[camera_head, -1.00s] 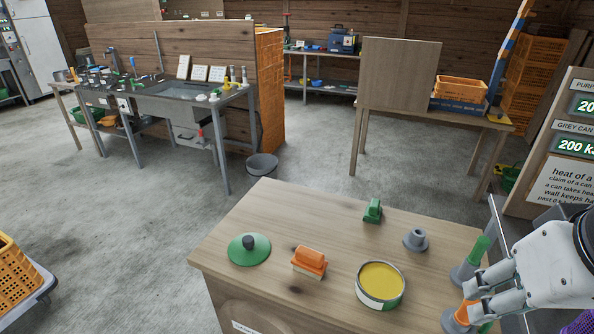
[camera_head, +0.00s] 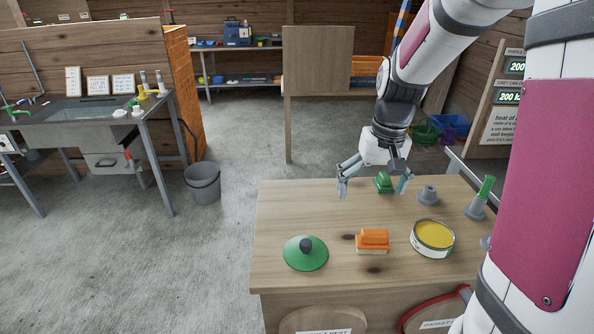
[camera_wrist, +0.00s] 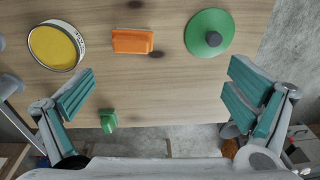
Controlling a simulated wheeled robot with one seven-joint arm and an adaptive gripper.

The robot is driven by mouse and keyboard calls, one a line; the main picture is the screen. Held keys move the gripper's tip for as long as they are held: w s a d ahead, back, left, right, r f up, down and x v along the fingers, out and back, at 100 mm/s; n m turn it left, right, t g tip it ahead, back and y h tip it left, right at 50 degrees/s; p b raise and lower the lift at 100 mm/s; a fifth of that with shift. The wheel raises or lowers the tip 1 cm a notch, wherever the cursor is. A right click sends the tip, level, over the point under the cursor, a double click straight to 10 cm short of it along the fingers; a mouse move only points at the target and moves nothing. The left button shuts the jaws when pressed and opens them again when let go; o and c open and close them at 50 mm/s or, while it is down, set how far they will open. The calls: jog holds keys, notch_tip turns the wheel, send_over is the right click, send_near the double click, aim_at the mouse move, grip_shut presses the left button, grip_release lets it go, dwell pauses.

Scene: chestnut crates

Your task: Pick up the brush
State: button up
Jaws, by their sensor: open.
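The orange brush (camera_head: 373,240), a block with a ridged top and a pale underside, lies on the wooden table. It also shows near the top of the wrist view (camera_wrist: 132,41). My gripper (camera_head: 372,187) is open and empty, pointing down over the table's far side, behind the brush in the head view. In the wrist view, its teal-padded fingers (camera_wrist: 163,92) are wide apart, with the brush beyond their tips. A small green block with a handle (camera_head: 384,182) stands at the far edge, close to one finger in the head view.
On the table (camera_head: 290,212) are a green lid (camera_head: 306,254) left of the brush and an open tin of yellow contents (camera_head: 433,238) to its right. The left rear tabletop is clear.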

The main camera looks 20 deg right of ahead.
jog(key=m+g, duration=0.1)
send_over(372, 242)
jog(key=w+d, duration=0.1)
jog(key=w, duration=0.1)
jog(key=f, duration=0.8)
jog(key=shift+s+f, duration=0.25)
notch_tip(372, 242, down, 8)
jog(key=shift+r, duration=0.1)
jog(key=shift+s+f, duration=0.15)
jog(key=shift+f, duration=2.8)
jog(key=c, duration=1.3)
